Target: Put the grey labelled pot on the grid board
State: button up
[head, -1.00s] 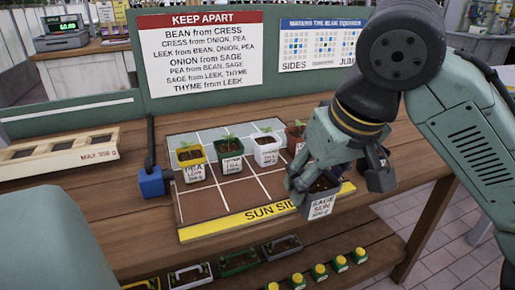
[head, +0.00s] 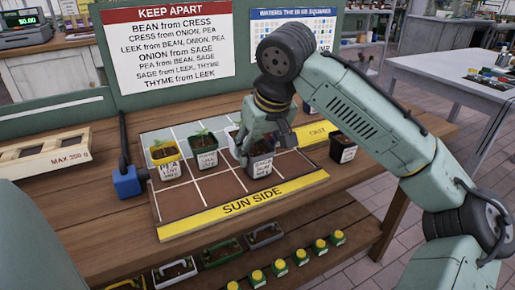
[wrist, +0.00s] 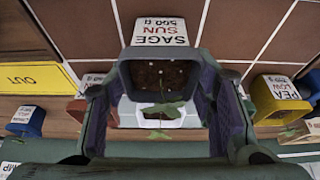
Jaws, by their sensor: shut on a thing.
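The grey pot (wrist: 200,75), labelled SAGE SUN 500 g, holds dark soil and a small seedling. My gripper (wrist: 165,110) is shut on it, with one finger on each side. In the head view the grey pot (head: 262,165) hangs or stands upright over the right part of the grid board (head: 222,186), in the row near the yellow SUN SIDE strip (head: 245,203). I cannot tell whether its base touches the board. My gripper (head: 262,148) hides part of it and what lies behind.
A dark pot (head: 343,148) stands right of the board by the yellow OUT strip (head: 316,133). Front-left squares are bare. A blue block (head: 127,183) sits left.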

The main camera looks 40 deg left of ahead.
jog(key=shift+f, duration=0.15)
jog(key=shift+f, duration=0.1)
jog(key=o, duration=1.6)
jog(key=shift+f, duration=0.1)
jog(key=shift+o, duration=0.2)
